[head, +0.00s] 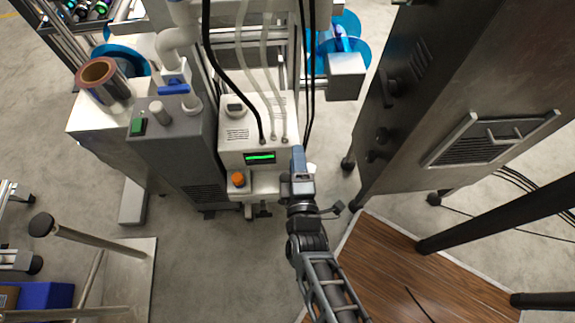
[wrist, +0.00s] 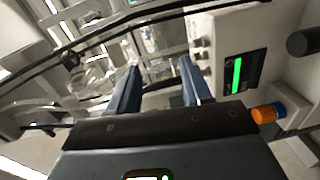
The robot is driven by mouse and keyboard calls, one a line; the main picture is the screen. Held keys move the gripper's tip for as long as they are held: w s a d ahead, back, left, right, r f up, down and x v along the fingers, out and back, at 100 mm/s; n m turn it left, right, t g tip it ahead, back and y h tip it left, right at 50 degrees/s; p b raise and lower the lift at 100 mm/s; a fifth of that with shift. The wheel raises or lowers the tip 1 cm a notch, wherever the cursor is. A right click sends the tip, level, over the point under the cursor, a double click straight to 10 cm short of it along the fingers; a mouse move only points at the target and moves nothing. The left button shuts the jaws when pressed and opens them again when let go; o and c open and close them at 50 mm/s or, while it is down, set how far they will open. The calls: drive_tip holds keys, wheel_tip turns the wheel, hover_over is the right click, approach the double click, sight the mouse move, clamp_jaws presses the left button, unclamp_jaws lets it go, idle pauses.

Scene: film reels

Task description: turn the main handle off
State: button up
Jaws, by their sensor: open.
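My gripper (head: 299,160) is in front of the right edge of a white machine (head: 232,132). In the wrist view the gripper (wrist: 161,82) has its two blue-grey fingers apart with nothing between them. The machine carries an orange knob (head: 238,179), to the left of my gripper in the head view. The knob also shows in the wrist view (wrist: 268,112), right of the fingers. A blue valve handle (head: 174,88) sits on white piping at the upper left, apart from my gripper. I cannot tell which part is the main handle.
A green-lit display (head: 260,157) is on the machine, with black and clear hoses above it. A grey box with a green button (head: 138,126) stands left. A dark metal cabinet (head: 440,100) stands right. A wooden surface (head: 420,275) lies at lower right. Floor below the machine is open.

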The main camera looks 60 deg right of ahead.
drive_tip(key=shift+w+a+f+n+t+y, duration=0.1)
drive_tip(key=shift+a+f+n+t+y, duration=0.1)
drive_tip(key=shift+a+n+t+y, duration=0.35)
drive_tip(key=shift+w+a+f+n+t+y, duration=0.15)
drive_tip(key=shift+a+f+n+t, duration=0.1)
drive_tip(key=shift+a, duration=0.55)
drive_tip(key=shift+s, duration=0.15)
